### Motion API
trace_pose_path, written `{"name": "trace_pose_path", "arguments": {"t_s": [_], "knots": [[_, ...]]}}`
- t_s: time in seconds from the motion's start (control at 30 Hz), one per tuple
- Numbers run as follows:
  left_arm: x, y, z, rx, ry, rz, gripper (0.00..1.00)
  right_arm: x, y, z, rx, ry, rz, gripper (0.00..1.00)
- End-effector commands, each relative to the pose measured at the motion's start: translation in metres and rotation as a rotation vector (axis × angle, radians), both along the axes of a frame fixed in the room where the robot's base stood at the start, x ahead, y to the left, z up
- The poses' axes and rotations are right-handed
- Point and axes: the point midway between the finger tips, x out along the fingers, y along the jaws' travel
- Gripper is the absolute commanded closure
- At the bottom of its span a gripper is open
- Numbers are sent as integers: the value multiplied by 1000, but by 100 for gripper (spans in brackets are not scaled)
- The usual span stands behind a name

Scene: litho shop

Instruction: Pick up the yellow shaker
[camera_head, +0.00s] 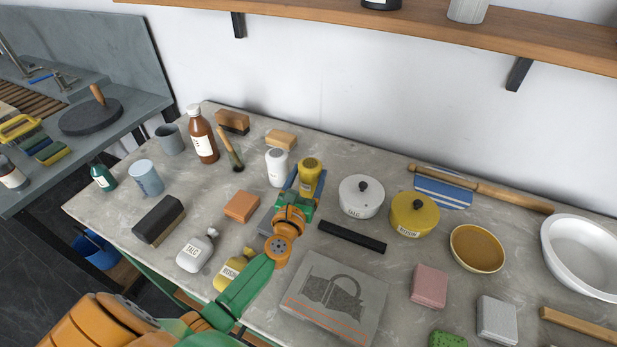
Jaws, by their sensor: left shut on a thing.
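The yellow shaker (310,171) stands upright, or nearly so, in the middle of the grey table. It has a yellow top and a pale label on its side. My left gripper (305,187) is shut on the shaker, with blue fingers on either side of it. The orange and green left arm comes in from the lower left. The fingers partly hide the shaker's lower part, and I cannot tell whether its base touches the table. My right gripper is not in view.
A white shaker (277,167) stands close on the left. A white lidded pot (361,196) and a yellow lidded pot (414,214) stand to the right. A black bar (352,237) and a drawn stone slab (333,300) lie in front. A wooden shelf (440,28) runs above.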

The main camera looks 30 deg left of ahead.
Motion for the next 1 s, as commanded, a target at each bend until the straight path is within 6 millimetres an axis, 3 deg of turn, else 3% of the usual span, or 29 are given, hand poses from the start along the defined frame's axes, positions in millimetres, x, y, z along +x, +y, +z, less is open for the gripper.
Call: {"name": "trace_pose_path", "arguments": {"t_s": [0.1,0.3,0.5,0.6,0.77,1.0], "knots": [[-3,-1,35,-5,-1,0,94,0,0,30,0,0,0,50],[-48,-12,91,-4,1,0,94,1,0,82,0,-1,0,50],[-103,-25,103,-3,3,0,94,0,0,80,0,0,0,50],[-121,-29,110,0,2,0,94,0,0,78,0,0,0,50],[-134,-33,117,-2,1,-1,94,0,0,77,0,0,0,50],[-136,-34,119,-2,-1,0,94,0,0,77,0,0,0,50]]}}
